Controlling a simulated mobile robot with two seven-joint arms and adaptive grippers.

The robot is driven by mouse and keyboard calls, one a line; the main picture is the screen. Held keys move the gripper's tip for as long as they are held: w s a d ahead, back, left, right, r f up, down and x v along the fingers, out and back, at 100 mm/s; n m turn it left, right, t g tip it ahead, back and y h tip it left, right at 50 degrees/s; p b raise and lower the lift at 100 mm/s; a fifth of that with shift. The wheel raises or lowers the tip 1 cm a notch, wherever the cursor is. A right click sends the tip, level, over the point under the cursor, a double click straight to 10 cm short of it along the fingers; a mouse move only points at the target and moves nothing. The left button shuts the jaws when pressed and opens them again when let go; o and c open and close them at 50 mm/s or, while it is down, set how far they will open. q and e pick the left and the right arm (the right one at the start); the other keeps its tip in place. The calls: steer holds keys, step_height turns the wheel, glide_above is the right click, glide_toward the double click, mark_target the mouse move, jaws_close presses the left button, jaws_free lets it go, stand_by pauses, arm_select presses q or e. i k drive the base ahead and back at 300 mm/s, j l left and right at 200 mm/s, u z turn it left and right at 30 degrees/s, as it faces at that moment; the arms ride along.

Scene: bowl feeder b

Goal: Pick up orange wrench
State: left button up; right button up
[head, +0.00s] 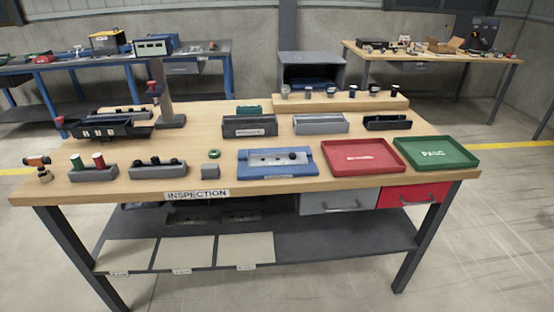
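A small tool with an orange body and a dark end (37,161) is at the front left corner of the inspection table (300,183). It lies roughly level on top of a small tan and dark round piece (46,176). It is too small to tell for sure if this is the orange wrench, and I see no other clearly orange wrench. Neither of my grippers is in view.
Beside it stand a grey holder with green and red handles (92,174), a second grey holder (158,171) and a blue fixture (277,162). A red tray (363,171) and a green tray (437,166) lie right. Bare wood shows mid-table. Other benches stand behind.

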mark_target(44, 175)
steer(key=i+l, duration=0.15)
steer(key=i, duration=0.35)
steer(key=i+l, duration=0.2)
steer(key=i, duration=0.3)
steer(key=u, duration=1.75)
steer(key=i+j, duration=0.15)
steer(key=j, duration=0.15)
steer(key=i+j, duration=0.15)
steer(key=j, duration=0.15)
steer(key=i+j, duration=0.15)
steer(key=j, duration=0.15)
